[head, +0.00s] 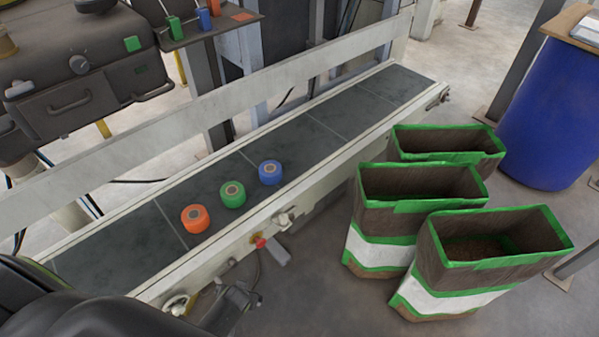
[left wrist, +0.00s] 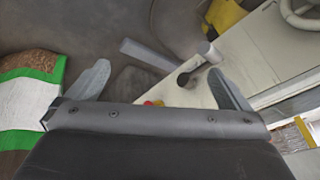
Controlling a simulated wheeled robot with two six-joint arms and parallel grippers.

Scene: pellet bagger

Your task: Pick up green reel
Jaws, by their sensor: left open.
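The green reel (head: 232,194) sits on the dark belt of the conveyor (head: 317,125) in the head view. It stands between an orange reel (head: 195,218) on its left and a blue reel (head: 270,172) on its right, with small gaps. Its top shows a brown centre. My left gripper (left wrist: 158,82) is open in the left wrist view, fingers wide apart, with nothing between them. It points down past the conveyor's side toward the floor. The green reel is not visible in the left wrist view. My right gripper is not in view.
Several open bags with green trim (head: 420,183) stand on the floor right of the conveyor. A blue drum (head: 548,115) is behind them. A pale rail (head: 220,103) runs along the belt's far side. A red button (head: 260,242) is on the near side. The belt's far end is clear.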

